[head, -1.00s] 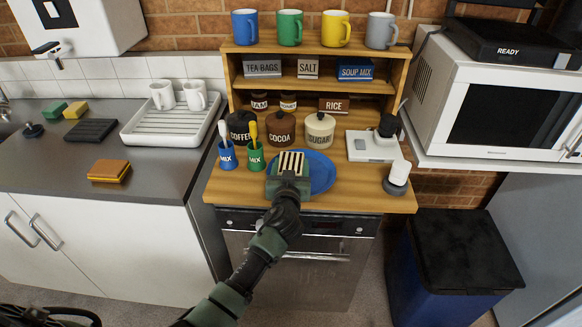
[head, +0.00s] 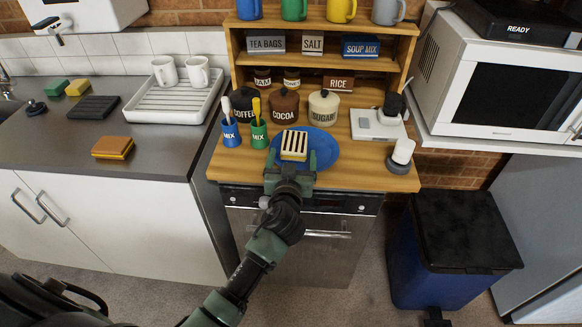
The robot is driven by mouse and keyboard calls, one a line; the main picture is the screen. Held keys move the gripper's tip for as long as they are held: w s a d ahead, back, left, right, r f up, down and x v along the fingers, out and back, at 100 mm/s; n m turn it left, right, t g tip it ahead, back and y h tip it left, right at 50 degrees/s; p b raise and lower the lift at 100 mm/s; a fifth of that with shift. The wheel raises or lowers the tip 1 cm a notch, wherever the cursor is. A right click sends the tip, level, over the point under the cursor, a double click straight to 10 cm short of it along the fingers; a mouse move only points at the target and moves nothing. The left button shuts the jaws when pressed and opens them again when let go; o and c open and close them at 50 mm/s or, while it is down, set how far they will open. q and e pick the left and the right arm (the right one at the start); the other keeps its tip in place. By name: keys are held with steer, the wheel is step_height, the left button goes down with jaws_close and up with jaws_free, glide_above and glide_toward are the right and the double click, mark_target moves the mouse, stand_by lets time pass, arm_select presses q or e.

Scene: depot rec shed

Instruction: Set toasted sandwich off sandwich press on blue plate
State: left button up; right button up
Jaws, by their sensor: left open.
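The toasted sandwich (head: 294,146), pale with dark grill stripes, lies on the blue plate (head: 325,149) toward its left side. The plate sits on the wooden counter near its front edge. My left gripper (head: 290,168) is open, just in front of the sandwich, its green fingers overlapping the near rim of the plate in the picture. I cannot tell whether the fingertips touch the plate. I cannot make out a sandwich press for certain.
Green (head: 259,135) and blue (head: 231,134) MIX cups with spoons stand close left of the plate. The cocoa jar (head: 284,108) and sugar jar (head: 323,107) stand behind. A white-topped grey item (head: 401,154) stands right. The front wooden strip between plate and this item is clear.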

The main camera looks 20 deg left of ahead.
arm_select(q)
steer(key=v, duration=0.5)
stand_by(0.5)
